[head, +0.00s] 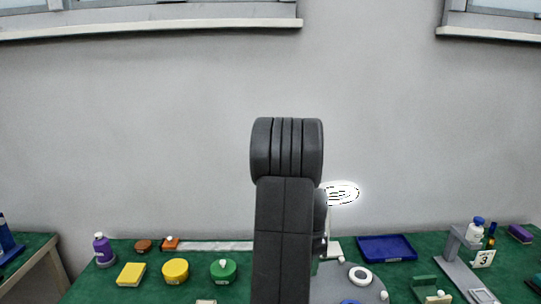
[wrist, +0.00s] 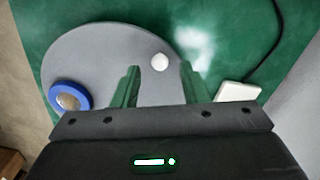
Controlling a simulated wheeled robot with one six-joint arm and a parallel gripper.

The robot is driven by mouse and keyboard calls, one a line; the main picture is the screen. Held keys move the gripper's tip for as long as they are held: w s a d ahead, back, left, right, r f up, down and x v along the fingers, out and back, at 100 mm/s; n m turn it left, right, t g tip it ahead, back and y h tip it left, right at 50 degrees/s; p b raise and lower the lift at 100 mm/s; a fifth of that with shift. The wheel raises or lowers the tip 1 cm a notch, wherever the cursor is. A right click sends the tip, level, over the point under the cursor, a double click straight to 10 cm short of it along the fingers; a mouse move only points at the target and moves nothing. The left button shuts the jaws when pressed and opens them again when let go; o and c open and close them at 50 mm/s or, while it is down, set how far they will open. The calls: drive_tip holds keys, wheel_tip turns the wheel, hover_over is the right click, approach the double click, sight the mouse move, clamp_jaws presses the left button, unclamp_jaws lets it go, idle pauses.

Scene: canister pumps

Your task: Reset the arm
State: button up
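My arm stands upright in the middle of the head view, and its dark links hide part of the table behind. My gripper is not visible there. In the wrist view my gripper (wrist: 160,69) has two green fingers set apart, with nothing held between them. Below the fingers is a grey round plate (wrist: 95,55), with a white knob (wrist: 160,61) showing between the fingertips. A blue ring-shaped part (wrist: 70,96) is at the plate's left edge. The grey plate also shows in the head view (head: 325,287), partly hidden by my arm.
The green table holds a purple bottle (head: 102,250), yellow sponge (head: 131,274), yellow canister (head: 175,271) and green canister (head: 223,270) at left. A blue tray (head: 386,248) and a grey stand (head: 455,262) are at right. A white base (wrist: 238,92) with a black cable lies beside the plate.

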wheel_tip(320, 180, up, 12)
wheel_tip(320, 180, down, 14)
drive_tip(key=shift+s+a+f+n, duration=0.1)
drive_tip(key=shift+s+n, duration=0.2)
drive_tip(key=s+n, duration=0.1)
drive_tip(key=s+a+n, duration=0.1)
drive_tip(key=shift+s+n, duration=0.25)
drive_tip(key=shift+n, duration=0.05)
drive_tip(key=shift+s+n, duration=1.1)
drive_tip(key=shift+s, duration=0.05)
drive_tip(key=s+n, duration=0.2)
drive_tip(key=n, duration=0.1)
drive_tip(key=shift+s+d, duration=0.15)
drive_tip(key=shift+s, duration=0.25)
drive_tip(key=shift+s+d+n, duration=0.25)
drive_tip(key=shift+s+n, duration=0.3)
drive_tip(key=shift+n, duration=0.1)
drive_tip(key=shift+s+d+n, duration=0.2)
drive_tip(key=shift+s+n, duration=0.35)
drive_tip(key=shift+n, duration=0.1)
drive_tip(key=shift+s, duration=0.1)
